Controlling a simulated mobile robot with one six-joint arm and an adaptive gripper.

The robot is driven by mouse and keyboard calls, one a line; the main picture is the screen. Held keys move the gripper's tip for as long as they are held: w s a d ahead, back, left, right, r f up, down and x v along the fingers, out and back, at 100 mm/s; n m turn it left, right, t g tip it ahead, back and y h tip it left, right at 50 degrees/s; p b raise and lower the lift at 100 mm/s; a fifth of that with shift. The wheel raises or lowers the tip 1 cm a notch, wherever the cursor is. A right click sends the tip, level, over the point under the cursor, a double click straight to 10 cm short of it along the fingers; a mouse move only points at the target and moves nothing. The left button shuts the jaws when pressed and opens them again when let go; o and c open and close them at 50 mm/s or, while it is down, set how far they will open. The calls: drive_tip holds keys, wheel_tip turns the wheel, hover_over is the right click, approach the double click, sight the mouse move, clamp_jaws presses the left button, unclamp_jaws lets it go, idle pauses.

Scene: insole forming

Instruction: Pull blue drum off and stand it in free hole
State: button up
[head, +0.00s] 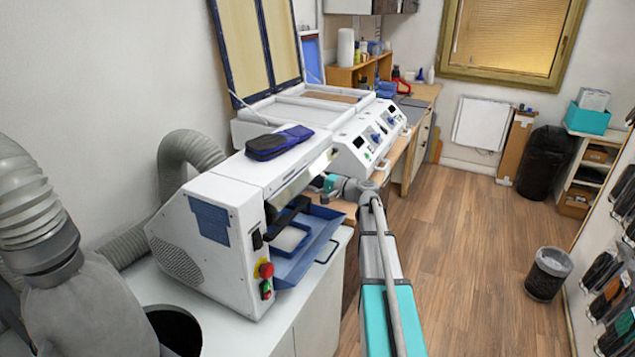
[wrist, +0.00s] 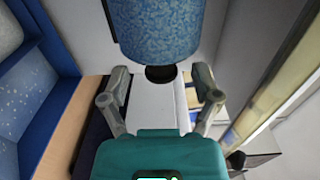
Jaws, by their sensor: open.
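The blue drum (wrist: 170,28) fills the top middle of the wrist view, a speckled blue cylinder with a dark round end or core (wrist: 160,74) below it. My gripper (wrist: 161,73) is open, with one finger on each side below the drum. The fingers look apart from the drum, and nothing is held between them. In the head view my gripper (head: 328,183) reaches in at the front of the white machine (head: 215,215). The drum cannot be made out in the head view. No free hole for it can be identified in either view.
A blue tray (head: 305,262) sticks out of the machine below my gripper. A second white machine (head: 365,138) with knobs stands behind. A dark blue pouch (head: 279,142) lies on the machine's top. A grey hose (head: 190,150) runs behind it. The wooden floor (head: 460,250) at right is mostly clear.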

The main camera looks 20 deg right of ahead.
drive_tip(key=shift+w+a, duration=0.45)
drive_tip(key=shift+w, duration=0.15)
clamp_jaws()
drive_tip(key=shift+w+d, duration=0.1)
drive_tip(key=shift+d, duration=0.1)
idle(0.4)
drive_tip(key=shift+w+d, duration=0.9)
drive_tip(key=shift+d, duration=0.25)
drive_tip(key=shift+w+d, duration=0.7)
drive_tip(key=shift+d, duration=0.2)
idle(0.5)
drive_tip(key=shift+s, duration=0.1)
idle(0.3)
drive_tip(key=v, duration=1.5)
idle(1.4)
idle(0.6)
